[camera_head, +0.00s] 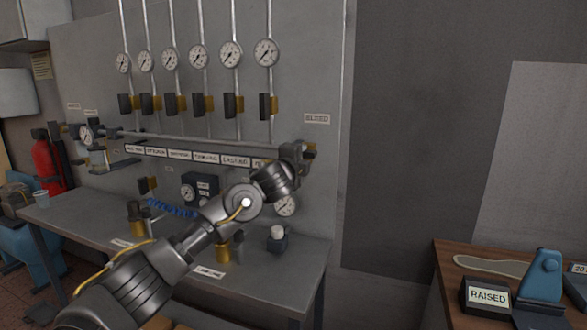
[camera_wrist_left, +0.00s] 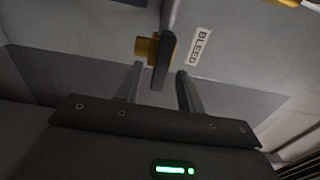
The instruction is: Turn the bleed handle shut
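The bleed handle (camera_wrist_left: 163,66) is a dark lever on a brass valve (camera_wrist_left: 146,47), beside the BLEED label (camera_wrist_left: 200,45) in the left wrist view. My left gripper (camera_wrist_left: 160,72) is open, with its fingers apart on either side of the lever's free end. Gaps show between the lever and both fingers. In the head view, my left gripper (camera_head: 302,153) is at the right end of the wall panel, below the BLEED label (camera_head: 317,119). My wrist hides most of the handle there. My right gripper is not in view.
Several gauges and dark-handled valves line the panel (camera_head: 300,60). A grey bench (camera_head: 290,262) below carries brass parts and a dark block with a white top (camera_head: 277,239). A wooden table (camera_head: 447,262) at right holds a RAISED sign (camera_head: 487,296) and a blue stand (camera_head: 541,277).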

